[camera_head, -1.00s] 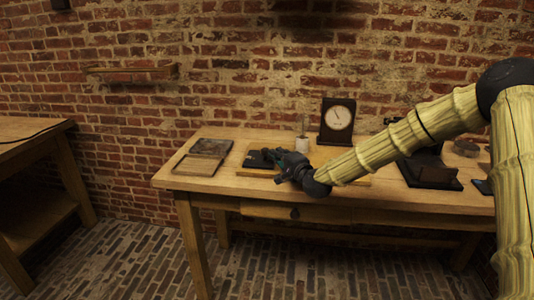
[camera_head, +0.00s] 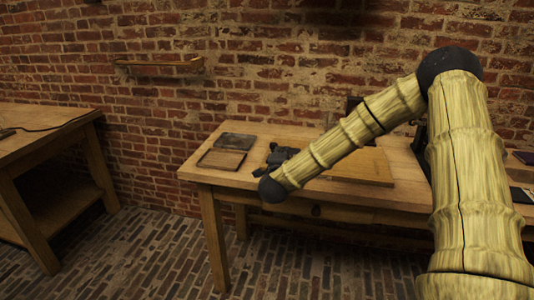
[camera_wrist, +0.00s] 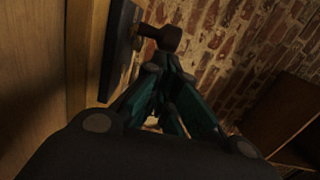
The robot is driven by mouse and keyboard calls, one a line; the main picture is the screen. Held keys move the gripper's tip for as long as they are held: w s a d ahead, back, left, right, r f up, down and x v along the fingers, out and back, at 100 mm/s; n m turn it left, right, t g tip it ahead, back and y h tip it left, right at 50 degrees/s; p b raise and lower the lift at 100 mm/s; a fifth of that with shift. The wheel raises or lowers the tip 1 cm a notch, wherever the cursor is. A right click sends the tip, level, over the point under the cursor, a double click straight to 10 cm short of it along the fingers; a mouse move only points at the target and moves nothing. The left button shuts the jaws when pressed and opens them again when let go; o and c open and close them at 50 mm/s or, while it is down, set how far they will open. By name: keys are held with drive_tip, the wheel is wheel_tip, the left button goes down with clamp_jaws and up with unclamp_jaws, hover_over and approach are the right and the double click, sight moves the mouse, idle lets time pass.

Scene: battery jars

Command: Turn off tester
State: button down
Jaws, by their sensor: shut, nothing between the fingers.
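In the wrist view a dark upright panel (camera_wrist: 118,52) stands at the upper left, with a dark reddish-brown knob (camera_wrist: 163,38) sticking out from it. I cannot tell for certain whether this is the tester. My gripper (camera_wrist: 156,68) is shut and empty, with its fingertips just short of the knob. I cannot tell whether they touch it. In the head view my gripper (camera_head: 281,153) is a dark shape over the left part of the workbench, partly hidden by my arm. A tall dark case (camera_head: 353,104) behind my arm shows only its edge.
An open shallow box (camera_head: 224,158) lies at the left of the workbench (camera_head: 208,174). A wooden board (camera_head: 362,167) lies right of my arm. Another table (camera_head: 40,125) stands at far left. A brick wall (camera_head: 270,80) is behind; a wall shelf (camera_head: 158,63) hangs on it.

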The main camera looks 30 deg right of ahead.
drive_tip(key=shift+w+a, duration=0.35)
idle(0.4)
drive_tip(key=shift+s, duration=0.5)
drive_tip(key=s, duration=0.2)
drive_tip(key=shift+s+d+r, duration=0.1)
drive_tip(key=shift+s+r, duration=0.05)
drive_tip(key=shift+s, duration=0.15)
drive_tip(key=v, duration=1)
drive_tip(key=shift+a+b, duration=0.3)
drive_tip(key=shift+w, duration=0.1)
